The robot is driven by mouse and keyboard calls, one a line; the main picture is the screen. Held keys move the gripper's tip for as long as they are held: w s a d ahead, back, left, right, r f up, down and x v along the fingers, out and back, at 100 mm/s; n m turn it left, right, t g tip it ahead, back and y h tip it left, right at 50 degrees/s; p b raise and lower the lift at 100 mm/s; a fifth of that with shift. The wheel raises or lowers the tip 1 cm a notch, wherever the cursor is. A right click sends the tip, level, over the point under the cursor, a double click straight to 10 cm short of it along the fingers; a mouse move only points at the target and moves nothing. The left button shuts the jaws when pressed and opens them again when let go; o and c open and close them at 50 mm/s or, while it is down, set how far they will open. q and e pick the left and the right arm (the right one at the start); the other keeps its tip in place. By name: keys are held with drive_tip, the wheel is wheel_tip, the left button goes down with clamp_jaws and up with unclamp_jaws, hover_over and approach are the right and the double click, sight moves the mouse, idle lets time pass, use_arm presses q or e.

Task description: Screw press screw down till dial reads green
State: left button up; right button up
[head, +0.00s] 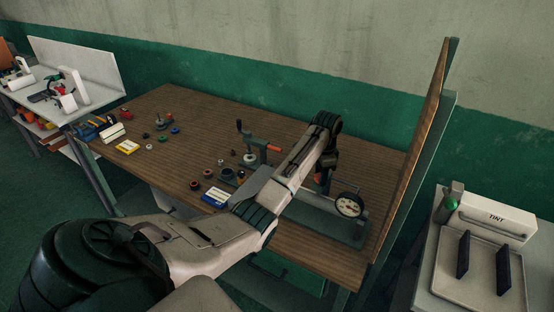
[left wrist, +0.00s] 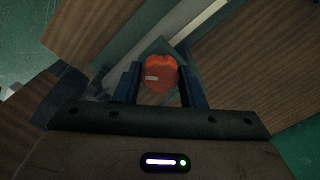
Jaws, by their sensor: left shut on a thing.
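The press (head: 340,228) stands at the right end of the wooden bench, with a grey-green base. Its round white dial (head: 350,205) faces me; its needle and colours are too small to read. My left gripper (head: 325,170) points down over the press, and my own arm hides much of the press frame. In the left wrist view the orange-red screw knob (left wrist: 160,74) sits between the two dark fingers of my left gripper (left wrist: 160,88), which is shut on it. A small pale mark shows on the knob. My right gripper is not in view.
A small device with an orange handle (head: 270,148) stands left of the press on the bench (head: 165,180). An upright board (head: 418,150) closes the bench's right end. A TINT machine (head: 497,218) stands beyond it.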

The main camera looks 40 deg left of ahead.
use_arm(q)
drive_tip(key=shift+r, duration=0.15)
drive_tip(key=shift+m, duration=1.8)
drive_tip(key=shift+m, duration=0.6)
drive_tip(key=m, duration=0.2)
drive_tip(key=shift+m, duration=0.7)
